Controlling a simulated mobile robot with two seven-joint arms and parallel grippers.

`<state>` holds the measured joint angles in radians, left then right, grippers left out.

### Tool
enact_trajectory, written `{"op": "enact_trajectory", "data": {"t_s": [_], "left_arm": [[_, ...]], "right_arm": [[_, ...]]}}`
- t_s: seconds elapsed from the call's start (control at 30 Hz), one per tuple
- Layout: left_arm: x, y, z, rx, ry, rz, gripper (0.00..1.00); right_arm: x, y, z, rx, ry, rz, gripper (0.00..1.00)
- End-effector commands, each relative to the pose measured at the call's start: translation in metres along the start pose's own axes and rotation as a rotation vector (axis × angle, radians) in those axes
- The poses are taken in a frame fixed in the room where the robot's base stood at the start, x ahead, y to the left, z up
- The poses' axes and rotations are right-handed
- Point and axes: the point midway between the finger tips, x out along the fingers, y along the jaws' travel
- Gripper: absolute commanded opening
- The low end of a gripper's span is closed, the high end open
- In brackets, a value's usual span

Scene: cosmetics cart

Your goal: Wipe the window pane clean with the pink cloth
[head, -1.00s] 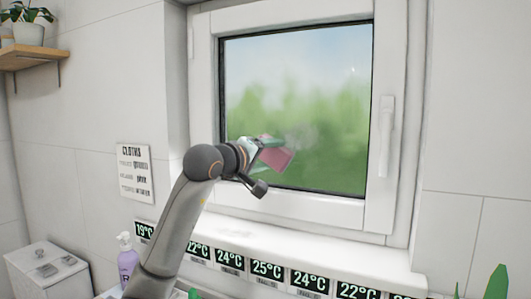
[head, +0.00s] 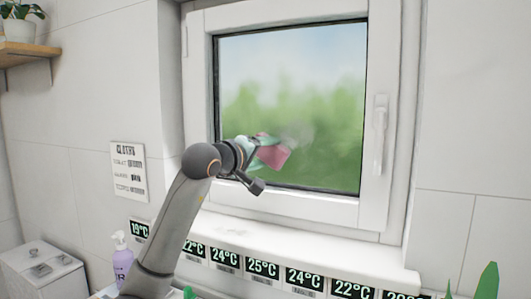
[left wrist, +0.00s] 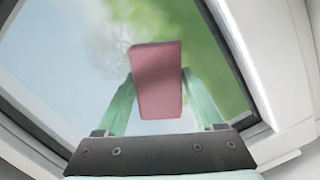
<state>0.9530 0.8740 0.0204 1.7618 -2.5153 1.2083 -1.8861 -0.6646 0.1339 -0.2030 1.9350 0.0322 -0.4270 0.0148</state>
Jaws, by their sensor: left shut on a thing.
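The window pane (head: 310,80) sits in a white frame and shows blurred green and blue sky through it. A faint greyish smudge (head: 297,134) lies on the pane just right of the cloth; it also shows in the left wrist view (left wrist: 105,50). The pink cloth (head: 273,152) looks like a folded block. My left gripper (head: 258,150) is shut on it, and in the left wrist view the cloth (left wrist: 157,82) sits between the two green fingers (left wrist: 157,100). The cloth is at the pane's lower left; I cannot tell whether it touches the glass. My right gripper is not in view.
The window handle (head: 380,135) is on the right of the frame. Below, the sill (head: 300,238) carries a row of temperature labels. A purple pump bottle (head: 122,262) stands at lower left, near a white box (head: 42,272). A sign (head: 129,171) hangs on the left wall.

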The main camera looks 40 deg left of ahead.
Motion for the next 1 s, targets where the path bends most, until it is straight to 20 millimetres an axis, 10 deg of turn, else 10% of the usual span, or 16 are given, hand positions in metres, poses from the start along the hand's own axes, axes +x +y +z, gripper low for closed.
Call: {"op": "enact_trajectory", "data": {"t_s": [1.0], "left_arm": [[0.013, 0.007, 0.008, 0.001, 0.001, 0.000, 0.25]], "right_arm": [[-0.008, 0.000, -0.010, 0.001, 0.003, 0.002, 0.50]]}}
